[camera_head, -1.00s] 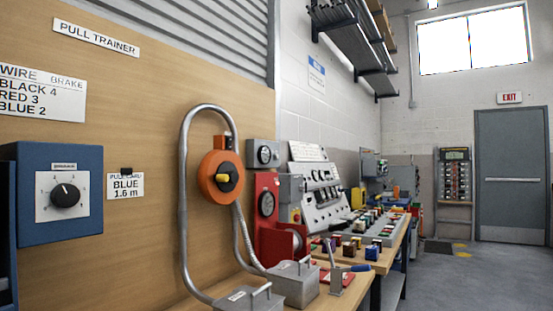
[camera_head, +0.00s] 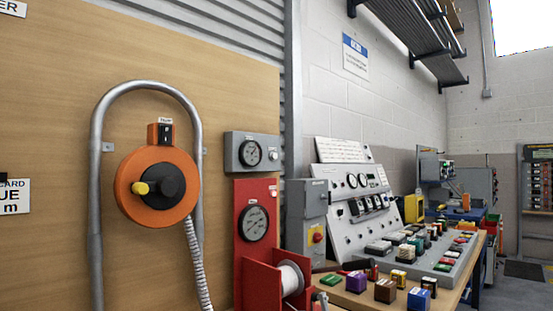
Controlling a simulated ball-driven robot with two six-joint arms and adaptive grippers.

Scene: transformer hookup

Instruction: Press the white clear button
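A grey gauge box (camera_head: 252,152) is fixed on the wooden board, with a round dial and a small pale button (camera_head: 272,156) at its right. Below it stands a red panel (camera_head: 255,262) with a larger dial (camera_head: 253,223) and a small light spot near its upper right edge. I cannot read a label that tells which one is the white clear button. Neither of my grippers is in view.
An orange reel (camera_head: 130,185) with a yellow knob hangs inside a bent grey pipe (camera_head: 97,220) on the left. A sloped control console (camera_head: 345,205) and a bench (camera_head: 448,297) with several coloured blocks stand at the right. Floor shows at the far right.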

